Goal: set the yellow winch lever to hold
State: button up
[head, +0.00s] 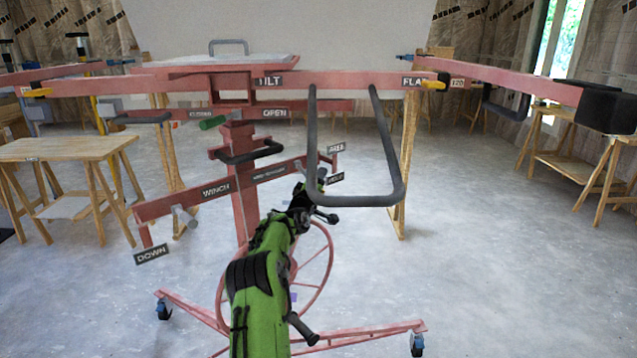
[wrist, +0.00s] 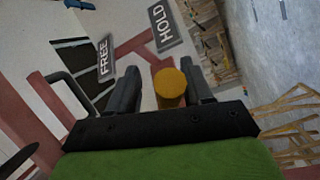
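The yellow winch lever shows in the wrist view as a round yellow knob end (wrist: 170,88) between the fingers of my gripper (wrist: 161,85). The fingers are apart. A gap shows between the left finger and the knob, and the right finger is close beside it; contact is unclear. The HOLD label (wrist: 162,30) is just above the knob, and the FREE label (wrist: 104,58) is to its left. In the head view my gripper (head: 312,190) is at the right end of the winch bar (head: 215,190), by the FREE (head: 336,149) and HOLD (head: 335,178) labels. The lever is hidden there.
A grey U-shaped handle (head: 398,170) hangs in front of the lift near my gripper. A spoked red wheel (head: 325,270) stands behind my arm. The DOWN label (head: 151,254) is at the bar's left end. Wooden tables (head: 62,149) stand left; the floor in front is open.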

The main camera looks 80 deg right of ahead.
jog(key=shift+a, duration=0.1)
jog(key=w+a+f, duration=0.1)
jog(key=a, duration=1.4)
jog(key=shift+w+a+b, duration=0.25)
jog(key=shift+b, duration=0.05)
jog(key=shift+f, duration=0.15)
